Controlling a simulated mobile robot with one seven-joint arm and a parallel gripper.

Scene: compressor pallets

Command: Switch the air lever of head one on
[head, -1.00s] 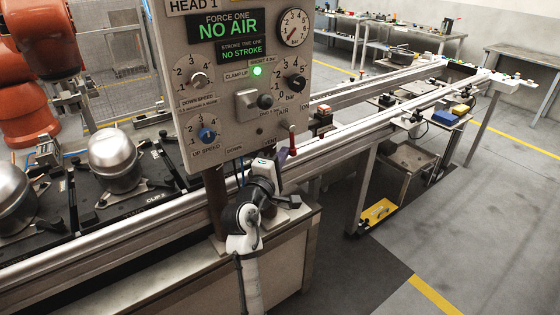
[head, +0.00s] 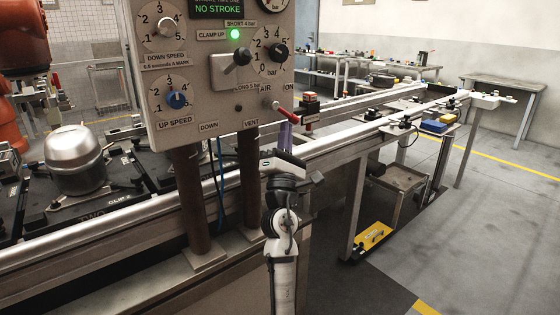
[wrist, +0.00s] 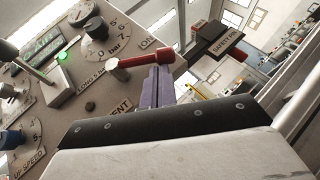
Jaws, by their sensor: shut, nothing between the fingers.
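The head one panel (head: 205,75) stands at upper left in the head view. Its air lever (head: 286,111) has a red handle on a grey hub at the lower right corner, below AIR and ON and near VENT. The handle points right and slightly down there. In the wrist view the red handle (wrist: 148,59) runs right from its pale hub. My gripper (head: 285,136) has its purple fingers shut and empty, just under the handle. In the wrist view the fingertips (wrist: 160,74) are right below the handle's outer end; I cannot tell if they touch.
Two brown posts (head: 188,200) carry the panel above the metal rail (head: 130,222). A black knob (head: 237,60) and blue dial (head: 177,99) stick out of the panel. A silver compressor (head: 74,160) sits at left. Floor at right is clear.

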